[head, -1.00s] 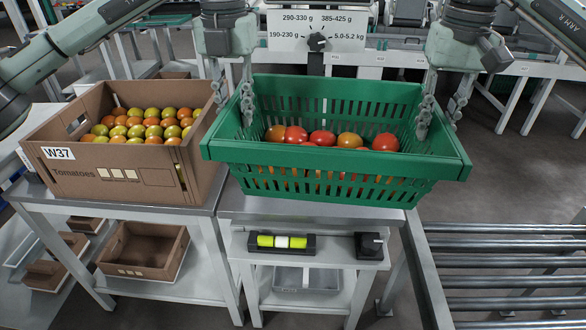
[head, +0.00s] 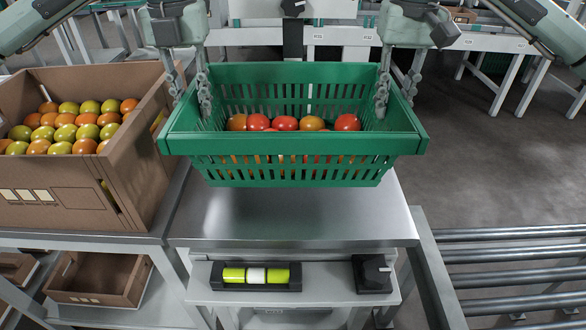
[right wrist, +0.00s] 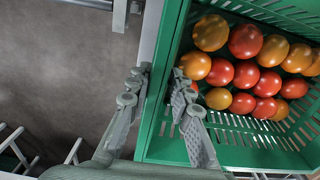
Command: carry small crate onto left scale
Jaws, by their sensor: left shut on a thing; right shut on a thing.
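The small crate is a green slotted basket (head: 290,145) with red and orange tomatoes inside. It is level, over the rear part of a steel-topped stand (head: 300,222); I cannot tell whether its base touches the top. My left gripper (head: 204,100) is shut on the crate's left wall. My right gripper (head: 382,100) is shut on the right wall. In the right wrist view the right gripper's fingers (right wrist: 160,95) straddle the wall of the crate (right wrist: 158,148). I cannot make out for certain which surface is the left scale.
A cardboard box (head: 130,190) of tomatoes stands close on the left. A shelf below the steel top holds a yellow-green cylinder in a black holder (head: 256,275) and a black knob box (head: 373,273). A roller conveyor (head: 510,270) is on the right. Open floor lies behind it.

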